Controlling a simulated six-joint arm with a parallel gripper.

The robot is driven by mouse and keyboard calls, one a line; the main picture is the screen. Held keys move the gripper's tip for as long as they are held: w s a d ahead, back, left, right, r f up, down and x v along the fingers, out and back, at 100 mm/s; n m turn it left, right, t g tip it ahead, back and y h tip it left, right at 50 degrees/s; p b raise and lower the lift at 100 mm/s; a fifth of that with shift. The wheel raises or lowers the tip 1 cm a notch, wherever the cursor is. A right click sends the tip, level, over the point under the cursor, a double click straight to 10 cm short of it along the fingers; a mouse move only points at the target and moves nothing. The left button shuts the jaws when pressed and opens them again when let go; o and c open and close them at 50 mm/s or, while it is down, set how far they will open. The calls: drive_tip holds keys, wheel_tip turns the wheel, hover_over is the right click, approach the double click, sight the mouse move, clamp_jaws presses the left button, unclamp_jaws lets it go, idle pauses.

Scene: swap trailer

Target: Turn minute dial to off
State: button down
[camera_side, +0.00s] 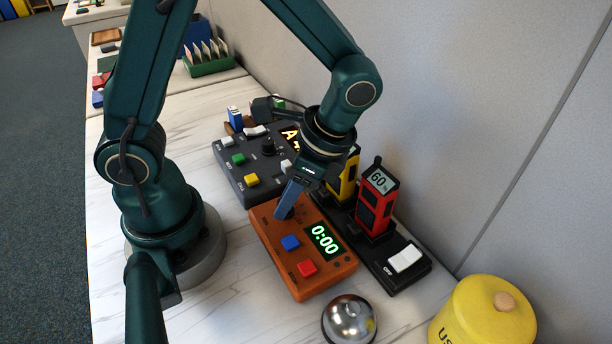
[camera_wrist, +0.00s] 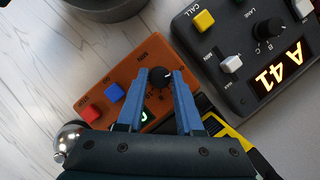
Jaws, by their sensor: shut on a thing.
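An orange timer box (camera_side: 318,279) stands on the marble-patterned table, with a blue button, a red button and a green display reading 0:00. Its black minute dial (camera_wrist: 160,78) shows between my fingertips in the wrist view, with a light pointer mark on it. In the side view my gripper hides the dial. My gripper (camera_side: 284,213) reaches down onto the dial end of the box. Its blue fingers (camera_wrist: 164,72) stand on either side of the dial, shut on it. The fine dial markings are too small to read.
A dark grey panel (camera_side: 232,183) with coloured buttons, a knob and an "A 41" display stands beside the box. A charger base (camera_side: 413,280) holds red and yellow handsets behind it. A silver dome (camera_side: 349,320) and a yellow jar (camera_side: 480,318) are in front, right.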

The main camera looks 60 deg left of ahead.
idle(0.3)
drive_tip(key=c, duration=0.6)
unclamp_jaws()
drive_tip(key=shift+o, duration=0.2)
drive_tip(key=shift+v, duration=2.6)
